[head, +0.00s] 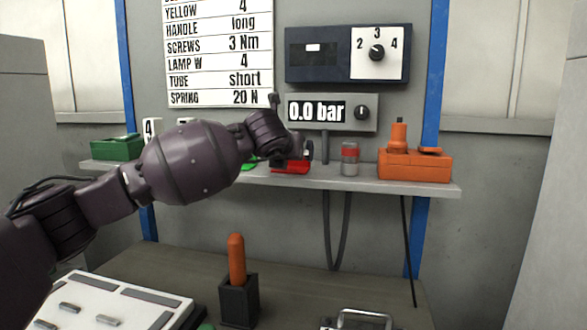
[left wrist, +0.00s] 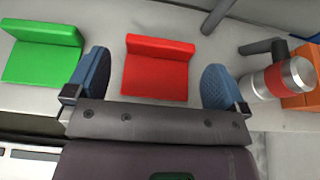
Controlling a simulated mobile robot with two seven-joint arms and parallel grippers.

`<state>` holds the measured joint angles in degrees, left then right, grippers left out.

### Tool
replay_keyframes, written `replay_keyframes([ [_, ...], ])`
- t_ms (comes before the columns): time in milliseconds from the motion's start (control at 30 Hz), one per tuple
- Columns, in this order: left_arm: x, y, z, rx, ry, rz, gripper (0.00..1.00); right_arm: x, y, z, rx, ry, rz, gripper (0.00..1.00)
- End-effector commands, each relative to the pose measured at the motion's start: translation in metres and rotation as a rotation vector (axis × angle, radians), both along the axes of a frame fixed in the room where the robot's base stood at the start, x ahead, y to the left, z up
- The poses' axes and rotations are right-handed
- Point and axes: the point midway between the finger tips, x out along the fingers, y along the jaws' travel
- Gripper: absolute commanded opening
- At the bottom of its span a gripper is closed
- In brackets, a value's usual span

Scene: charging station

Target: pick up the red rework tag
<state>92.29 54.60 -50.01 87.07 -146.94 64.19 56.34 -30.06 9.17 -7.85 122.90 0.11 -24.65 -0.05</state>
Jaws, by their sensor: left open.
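The red rework tag (left wrist: 155,80) is an L-shaped red piece with a flat base and a raised back. It lies on the grey shelf (head: 372,182). In the head view the red tag (head: 290,168) is partly hidden behind my left gripper (head: 293,152). In the left wrist view my left gripper (left wrist: 157,84) is open, with one blue finger pad on each side of the red tag and a visible gap on both sides. Nothing is held. My right gripper is in no view.
A green tag (left wrist: 42,52) of like shape lies left of the red one. A silver and red cylinder (head: 350,158) and an orange charger-like block (head: 413,165) stand to the right on the shelf. A pressure display (head: 331,112) hangs just above.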

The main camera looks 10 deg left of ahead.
Motion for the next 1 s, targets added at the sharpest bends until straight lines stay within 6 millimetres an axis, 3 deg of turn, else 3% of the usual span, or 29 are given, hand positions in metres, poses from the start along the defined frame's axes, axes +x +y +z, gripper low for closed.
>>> replay_keyframes([
  [400, 0.043, -0.003, -0.024, 0.001, 0.004, 0.0, 1.0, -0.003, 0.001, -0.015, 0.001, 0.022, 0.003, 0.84],
  [733, 0.047, -0.002, -0.02, 0.001, -0.002, -0.001, 1.0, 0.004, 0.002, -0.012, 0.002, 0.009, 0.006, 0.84],
  [933, 0.047, -0.002, -0.021, 0.001, -0.001, -0.001, 0.71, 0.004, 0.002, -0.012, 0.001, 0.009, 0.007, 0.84],
  [1000, 0.047, -0.002, -0.021, 0.001, -0.001, -0.001, 0.67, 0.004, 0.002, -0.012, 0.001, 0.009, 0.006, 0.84],
])
